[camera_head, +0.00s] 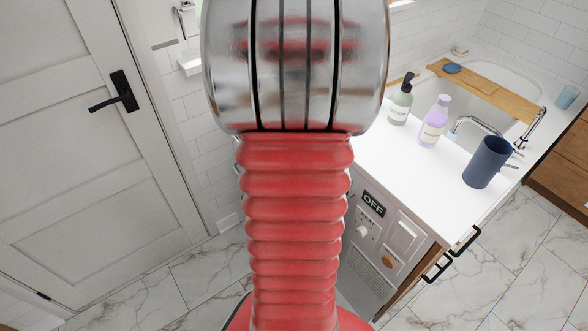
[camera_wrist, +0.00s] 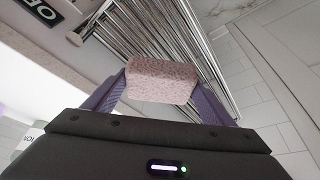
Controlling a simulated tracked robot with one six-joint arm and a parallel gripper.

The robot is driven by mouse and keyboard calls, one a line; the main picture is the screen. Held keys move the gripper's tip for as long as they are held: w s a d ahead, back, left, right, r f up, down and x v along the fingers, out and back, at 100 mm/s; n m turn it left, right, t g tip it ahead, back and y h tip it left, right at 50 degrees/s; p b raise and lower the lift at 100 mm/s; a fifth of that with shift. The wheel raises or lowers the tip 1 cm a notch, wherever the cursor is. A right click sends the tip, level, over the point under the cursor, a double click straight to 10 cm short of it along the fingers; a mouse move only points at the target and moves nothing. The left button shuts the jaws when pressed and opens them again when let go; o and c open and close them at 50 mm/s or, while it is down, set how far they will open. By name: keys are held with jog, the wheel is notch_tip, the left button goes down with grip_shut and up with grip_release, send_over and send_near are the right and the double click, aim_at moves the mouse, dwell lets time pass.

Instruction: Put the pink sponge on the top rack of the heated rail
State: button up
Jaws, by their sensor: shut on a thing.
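The pink sponge (camera_wrist: 162,80) is a pale pink speckled block in the wrist view. My gripper (camera_wrist: 160,90) has its two purple fingers on either side of the sponge and is shut on it. The heated rail (camera_wrist: 135,35) is a set of shiny metal bars, behind and above the sponge in the wrist view. I cannot tell from this view how far the sponge is from the bars or which rack is the top one. In the head view my own arm fills the middle and hides the gripper, the sponge and the rail.
A white counter (camera_head: 400,165) holds a dark blue cup (camera_head: 487,162), a lilac bottle (camera_head: 434,122) and a grey-green pump bottle (camera_head: 400,100). An OFF panel (camera_head: 373,203) is on the unit below. A wooden board (camera_head: 490,88) spans the tub. A white door (camera_head: 60,130) stands left.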

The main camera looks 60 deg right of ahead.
jog(key=shift+f, duration=1.35)
jog(key=shift+f, duration=0.1)
jog(key=shift+f, duration=1.8)
jog(key=shift+f, duration=0.1)
jog(key=o, duration=1.1)
jog(key=v, duration=1.2)
